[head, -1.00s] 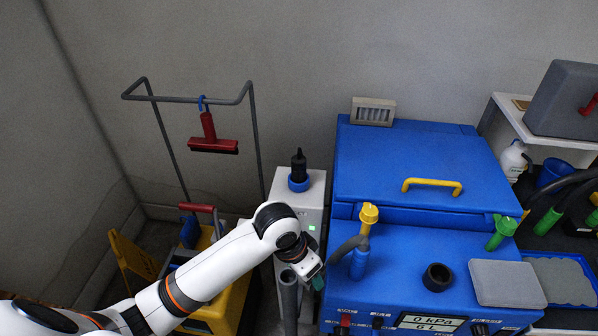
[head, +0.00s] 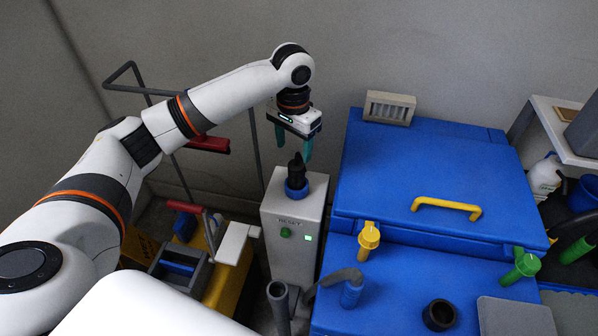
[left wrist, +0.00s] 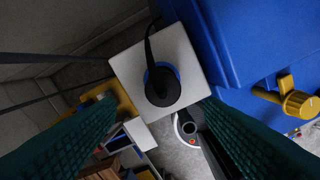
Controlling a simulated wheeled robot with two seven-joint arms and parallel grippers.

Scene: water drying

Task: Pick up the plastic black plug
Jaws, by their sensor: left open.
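The black plug (head: 296,170) stands upright in a blue ring (head: 296,192) on top of a white box (head: 294,225). In the left wrist view the plug (left wrist: 161,82) is seen from above, inside the blue ring, with a black cord-like part running up from it. My left gripper (head: 293,146) is open, pointing down above the plug. Its two green fingers show on either side in the left wrist view, with the plug ahead between them and apart from them. My right gripper is not in view.
A large blue machine (head: 420,180) with a yellow handle (head: 446,208) stands right of the white box. A grey pipe (head: 279,300) rises in front. A yellow cart (head: 225,285) is at the lower left, and a grey frame (head: 125,75) stands behind my arm.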

